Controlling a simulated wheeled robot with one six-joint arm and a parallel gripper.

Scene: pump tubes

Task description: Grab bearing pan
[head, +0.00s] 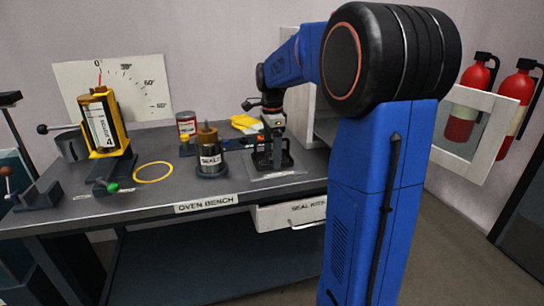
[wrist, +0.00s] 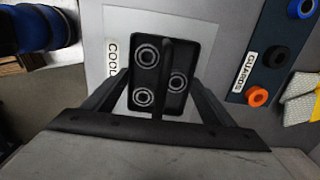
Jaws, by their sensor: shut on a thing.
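The bearing pan (wrist: 180,102) is a small black rectangular tray with three ringed bearings and an upright bar across its middle. In the wrist view it lies between the two fingers of my gripper (wrist: 161,88), which is shut on it at its sides. In the head view my gripper (head: 272,148) points down at the right part of the bench, with the dark pan (head: 285,164) at its tips. The pan is over a pale plate whose label is partly hidden and begins "COO". I cannot tell whether the pan touches the plate.
A guards rack (wrist: 280,50) is beside the plate. A white open-fronted cabinet stands behind my arm.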

